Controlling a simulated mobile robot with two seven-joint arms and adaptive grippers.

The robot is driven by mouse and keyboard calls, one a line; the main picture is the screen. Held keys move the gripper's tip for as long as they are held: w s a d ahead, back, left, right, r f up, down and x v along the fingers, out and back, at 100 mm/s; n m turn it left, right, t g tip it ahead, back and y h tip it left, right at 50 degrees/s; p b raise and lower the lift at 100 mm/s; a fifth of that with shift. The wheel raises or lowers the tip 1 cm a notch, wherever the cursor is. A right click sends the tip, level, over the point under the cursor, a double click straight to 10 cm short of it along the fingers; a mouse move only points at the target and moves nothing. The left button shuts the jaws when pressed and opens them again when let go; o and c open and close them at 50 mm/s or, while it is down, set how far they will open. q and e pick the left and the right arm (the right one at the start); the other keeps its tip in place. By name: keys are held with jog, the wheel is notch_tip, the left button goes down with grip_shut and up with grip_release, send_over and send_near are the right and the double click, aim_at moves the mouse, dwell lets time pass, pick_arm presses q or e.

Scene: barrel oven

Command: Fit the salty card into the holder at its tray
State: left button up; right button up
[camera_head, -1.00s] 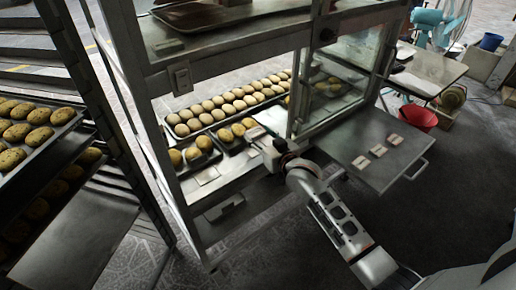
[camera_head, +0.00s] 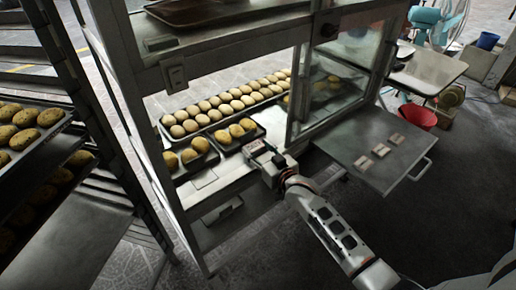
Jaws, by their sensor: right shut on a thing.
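My right gripper (camera_head: 262,157) reaches into the open front of the cabinet and is shut on a small pale card (camera_head: 255,148), mostly hidden by its fingers. The writing on the card is too small to read. It is just in front of the small tray of yellow-brown buns (camera_head: 228,141). A second small bun tray (camera_head: 207,161) stands left of it. A pale flat piece (camera_head: 204,179), perhaps a card holder, lies on the shelf in front of that left tray. I cannot make out a holder at the gripper. My left gripper is not in view.
A long tray of round buns (camera_head: 171,133) lies behind. Three pale cards (camera_head: 381,150) lie on the pull-out side shelf (camera_head: 350,146). Cabinet posts and a glass panel (camera_head: 305,88) border the opening. A bun rack (camera_head: 60,130) stands at left.

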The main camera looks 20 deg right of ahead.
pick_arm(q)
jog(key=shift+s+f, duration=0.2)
pick_arm(e)
jog(key=shift+f, duration=0.4)
jog(key=o, duration=1.1)
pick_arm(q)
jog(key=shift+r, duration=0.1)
pick_arm(e)
jog(key=shift+o, duration=0.2)
jog(key=shift+r, duration=0.1)
